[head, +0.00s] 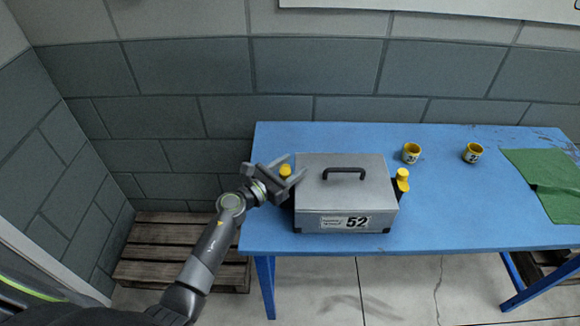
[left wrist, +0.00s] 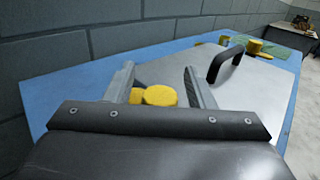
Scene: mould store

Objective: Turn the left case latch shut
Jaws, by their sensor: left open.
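The grey case (head: 345,190) stands on the blue table with its lid down, a black handle (head: 345,171) on top and a label reading 52 on the front. The left latch (head: 285,170) is a yellow knob on the case's left side; it also shows in the left wrist view (left wrist: 160,95). My left gripper (head: 293,166) is open, with its fingers on either side of this latch. I cannot tell whether they touch it, and the latch's lower part is hidden. The right latch (head: 402,178), also yellow, sticks out on the case's right side. My right gripper is not in view.
A green cloth (head: 548,175) lies at the right end. A block wall is behind; a wooden pallet (head: 165,245) is on the floor at left.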

